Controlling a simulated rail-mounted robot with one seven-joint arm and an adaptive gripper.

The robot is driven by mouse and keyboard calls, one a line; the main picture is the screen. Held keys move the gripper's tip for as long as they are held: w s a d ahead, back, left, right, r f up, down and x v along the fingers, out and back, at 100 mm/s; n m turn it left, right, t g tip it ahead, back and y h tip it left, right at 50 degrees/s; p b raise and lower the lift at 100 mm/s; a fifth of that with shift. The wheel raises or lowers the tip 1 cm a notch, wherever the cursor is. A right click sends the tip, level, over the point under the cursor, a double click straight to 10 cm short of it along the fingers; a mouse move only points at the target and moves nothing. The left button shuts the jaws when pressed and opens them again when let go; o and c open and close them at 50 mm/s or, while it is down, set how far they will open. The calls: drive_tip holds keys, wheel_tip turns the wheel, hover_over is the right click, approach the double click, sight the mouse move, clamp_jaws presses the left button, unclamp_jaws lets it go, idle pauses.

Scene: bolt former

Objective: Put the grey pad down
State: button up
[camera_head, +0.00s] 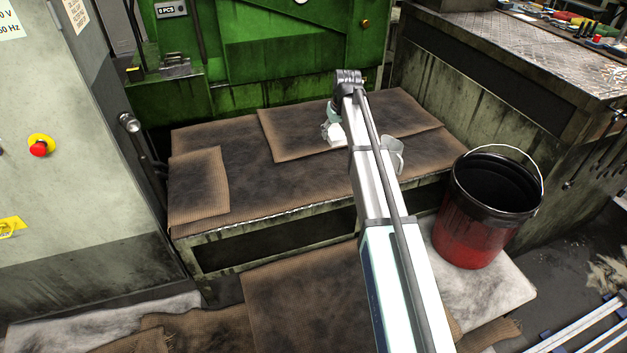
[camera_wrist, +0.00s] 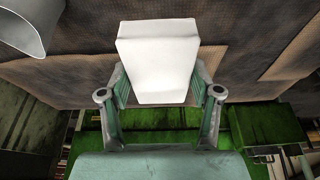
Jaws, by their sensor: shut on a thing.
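The grey pad, a pale, nearly white block (camera_wrist: 158,60), is between the two fingers of my gripper (camera_wrist: 160,88) in the wrist view. My gripper is shut on its sides, and the pad sticks out past the fingertips. In the head view the pad (camera_head: 336,140) shows as a small light patch over the brown matting on the bench. My gripper (camera_head: 331,127) is partly hidden there behind my arm. I cannot tell whether the pad touches the matting.
A grey metal scoop or cup (camera_head: 394,153) stands just right of my arm; it also shows in the wrist view (camera_wrist: 28,22). Brown mats (camera_head: 240,185) cover the bench, clear on the left. A red and black bucket (camera_head: 475,230) stands front right. A green machine (camera_head: 290,50) rises behind.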

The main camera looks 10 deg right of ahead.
sight(331, 179)
drive_tip(key=shift+w+a+f, duration=0.15)
drive_tip(key=shift+f, duration=0.1)
wheel_tip(331, 179, down, 19)
drive_tip(key=shift+f+b, duration=0.2)
drive_tip(key=shift+b, duration=0.85)
drive_tip(key=o, duration=1)
drive_tip(key=shift+f, duration=0.1)
